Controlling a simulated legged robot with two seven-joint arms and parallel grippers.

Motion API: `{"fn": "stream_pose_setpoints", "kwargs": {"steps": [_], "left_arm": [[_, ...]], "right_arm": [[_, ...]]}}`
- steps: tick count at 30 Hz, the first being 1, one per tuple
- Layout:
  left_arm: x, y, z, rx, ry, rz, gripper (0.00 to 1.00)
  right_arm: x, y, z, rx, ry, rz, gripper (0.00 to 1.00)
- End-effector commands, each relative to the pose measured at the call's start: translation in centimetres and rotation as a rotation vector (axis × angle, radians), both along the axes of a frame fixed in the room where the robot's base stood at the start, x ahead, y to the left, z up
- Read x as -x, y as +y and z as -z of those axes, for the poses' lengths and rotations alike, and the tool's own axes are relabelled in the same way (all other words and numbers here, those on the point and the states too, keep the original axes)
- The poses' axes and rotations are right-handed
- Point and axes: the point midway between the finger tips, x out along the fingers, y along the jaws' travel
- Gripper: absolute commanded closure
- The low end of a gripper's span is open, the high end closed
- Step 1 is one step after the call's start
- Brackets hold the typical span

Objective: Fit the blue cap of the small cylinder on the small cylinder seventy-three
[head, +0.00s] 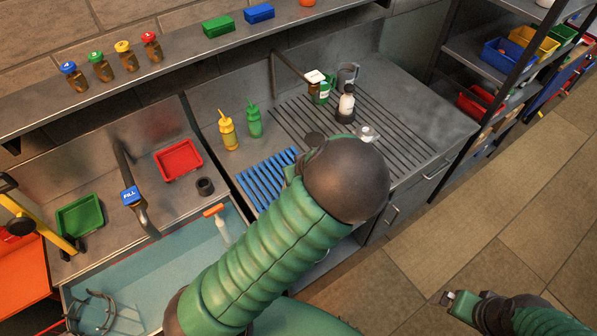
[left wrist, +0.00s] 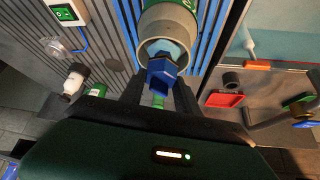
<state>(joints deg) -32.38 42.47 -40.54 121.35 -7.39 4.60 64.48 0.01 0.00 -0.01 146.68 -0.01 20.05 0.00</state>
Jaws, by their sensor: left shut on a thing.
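My left gripper (left wrist: 159,92) is shut on a blue faceted piece, which I take as the blue cap (left wrist: 162,74). In the left wrist view the cap overlaps the open end of a grey-beige cylinder (left wrist: 180,16). I cannot tell whether they touch. Blue slats lie behind that cylinder. In the head view my left arm's dark wrist hides the left gripper, the cap and the cylinder. I can read no number seventy-three. My right gripper (head: 456,301) is at the lower right, over the floor, away from the counter; its jaw opening is unclear.
A blue slatted mat (head: 265,180) lies left of my left wrist. Yellow (head: 228,132) and green (head: 254,122) squeeze bottles stand behind it. A white-topped bottle (head: 346,104) stands on the grooved counter. Several small capped bottles line the upper shelf (head: 180,58). A red tray (head: 178,160) stands left.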

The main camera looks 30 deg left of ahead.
Motion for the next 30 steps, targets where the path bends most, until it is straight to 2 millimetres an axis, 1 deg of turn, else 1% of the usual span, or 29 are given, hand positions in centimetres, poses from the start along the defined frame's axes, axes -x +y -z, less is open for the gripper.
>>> {"fn": "stream_pose_setpoints", "kwargs": {"steps": [27,28,30], "left_arm": [[0.0,0.1,2.4,0.000,0.000,-0.001,0.99],[0.0,0.1,2.4,0.000,0.000,-0.001,0.60],[0.0,0.1,2.3,0.000,0.000,-0.001,0.51]], "right_arm": [[0.0,0.0,1.9,0.000,0.000,0.000,0.03],[0.0,0.0,1.8,0.000,0.000,0.000,0.03],[0.0,0.0,1.8,0.000,0.000,0.000,0.03]]}}
